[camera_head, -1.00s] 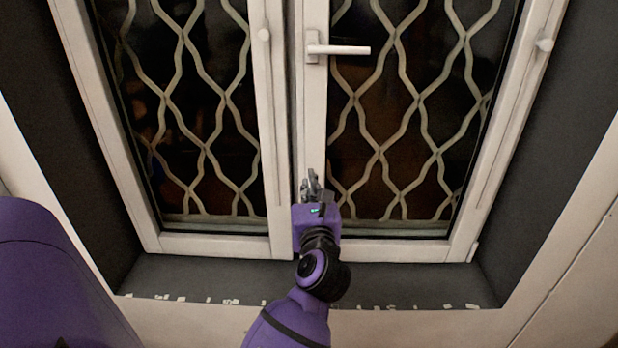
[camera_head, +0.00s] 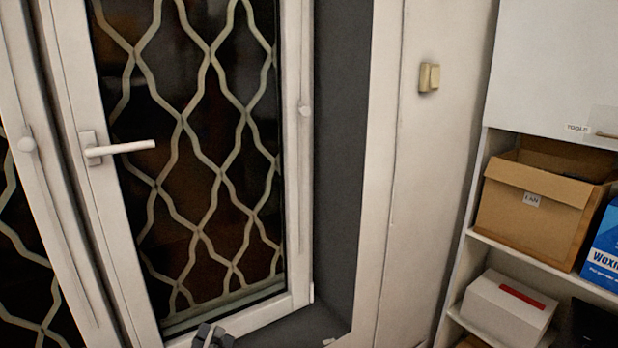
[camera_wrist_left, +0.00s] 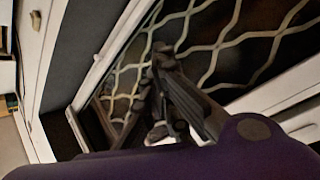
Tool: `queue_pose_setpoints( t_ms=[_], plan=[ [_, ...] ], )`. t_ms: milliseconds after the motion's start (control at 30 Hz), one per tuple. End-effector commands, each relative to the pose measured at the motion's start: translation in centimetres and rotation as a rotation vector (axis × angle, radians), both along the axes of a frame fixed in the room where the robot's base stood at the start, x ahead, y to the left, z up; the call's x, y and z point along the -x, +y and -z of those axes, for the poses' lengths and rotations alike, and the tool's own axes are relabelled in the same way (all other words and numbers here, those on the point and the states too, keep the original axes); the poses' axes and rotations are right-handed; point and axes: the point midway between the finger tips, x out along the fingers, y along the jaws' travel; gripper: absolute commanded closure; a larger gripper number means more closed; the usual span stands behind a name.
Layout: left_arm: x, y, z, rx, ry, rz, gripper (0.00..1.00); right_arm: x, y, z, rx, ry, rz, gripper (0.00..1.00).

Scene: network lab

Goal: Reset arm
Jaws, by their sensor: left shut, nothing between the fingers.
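My left gripper (camera_head: 213,337) shows only as dark fingertips at the bottom edge of the head view, in front of the lower window frame. In the left wrist view its dark fingers (camera_wrist_left: 165,100) are shut with nothing between them, in front of the window's wavy grille. The rest of my left arm is below the head view. My right gripper is not in view.
A window (camera_head: 300,200) with a white handle (camera_head: 120,148) stands at the left. A switch (camera_head: 429,77) is on the wall. Shelves at the right hold a cardboard box (camera_head: 530,212), a white box (camera_head: 503,308) and a blue box (camera_head: 606,250).

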Motion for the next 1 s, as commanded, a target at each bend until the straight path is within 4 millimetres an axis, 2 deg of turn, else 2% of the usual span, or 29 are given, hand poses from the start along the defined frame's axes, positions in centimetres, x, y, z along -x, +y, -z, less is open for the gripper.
queue_pose_setpoints(
  t_ms=[33, 100, 167, 200, 267, 300, 367, 400, 500, 600, 700, 800, 1000],
  plan=[
    [1.6, -0.7, 3.4, -0.146, 0.090, 0.019, 1.00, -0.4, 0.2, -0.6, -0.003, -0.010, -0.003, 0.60],
    [4.1, -1.4, 8.1, -0.334, 0.208, 0.052, 1.00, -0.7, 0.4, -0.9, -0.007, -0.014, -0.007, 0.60],
    [6.6, -1.5, 12.0, -0.479, 0.306, 0.082, 1.00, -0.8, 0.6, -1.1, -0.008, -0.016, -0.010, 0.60],
    [8.5, -1.5, 14.5, -0.568, 0.371, 0.105, 1.00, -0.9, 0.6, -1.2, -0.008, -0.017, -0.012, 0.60],
    [11.6, -1.2, 17.9, -0.688, 0.465, 0.138, 1.00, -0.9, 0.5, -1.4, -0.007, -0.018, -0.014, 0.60],
    [13.9, -0.9, 20.0, -0.761, 0.524, 0.161, 1.00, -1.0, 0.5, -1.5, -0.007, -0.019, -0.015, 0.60],
    [17.4, -0.3, 22.7, -0.853, 0.609, 0.194, 1.00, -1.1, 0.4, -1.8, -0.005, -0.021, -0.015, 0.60],
    [19.7, 0.0, 24.3, -0.899, 0.659, 0.215, 1.00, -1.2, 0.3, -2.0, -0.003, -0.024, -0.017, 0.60],
    [25.0, 0.7, 26.8, -0.966, 0.754, 0.251, 1.00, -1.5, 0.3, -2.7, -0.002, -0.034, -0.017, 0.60],
    [28.9, 1.0, 28.1, -0.966, 0.812, 0.275, 1.00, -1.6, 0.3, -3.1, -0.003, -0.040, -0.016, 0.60],
    [31.2, 1.3, 28.6, -0.961, 0.848, 0.282, 1.00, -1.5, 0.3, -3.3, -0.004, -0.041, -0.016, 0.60],
    [32.0, 1.5, 28.9, -0.957, 0.861, 0.284, 1.00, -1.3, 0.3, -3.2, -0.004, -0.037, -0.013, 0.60],
    [32.1, 1.5, 28.9, -0.955, 0.862, 0.284, 1.00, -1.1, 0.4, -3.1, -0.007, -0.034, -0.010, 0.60]
  ],
)
